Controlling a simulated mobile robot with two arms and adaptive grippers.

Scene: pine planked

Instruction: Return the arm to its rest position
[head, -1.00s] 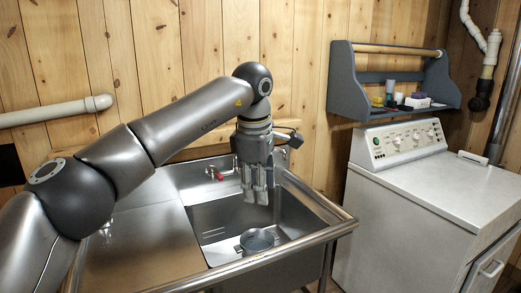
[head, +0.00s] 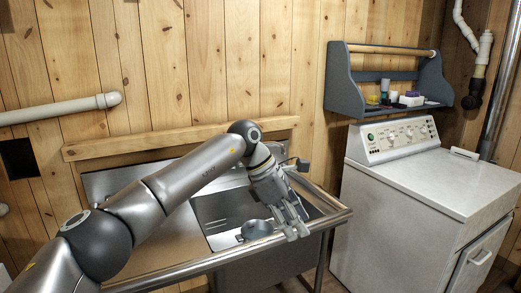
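My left arm reaches in from the lower left across the metal sink unit. My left gripper (head: 296,234) points down and to the right, over the front right part of the sink (head: 222,208). Its two fingertips show close side by side, and I cannot tell how far apart they are. Nothing shows held between them. The arm and gripper hide part of the basin and the faucet. My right gripper is not in view.
The sink's front rail (head: 240,250) runs just below the gripper. A white washer or dryer (head: 430,190) stands to the right, with a floor gap between. A grey wall shelf (head: 350,92) holds small bottles and boxes. A white pipe (head: 60,110) runs along the left wall.

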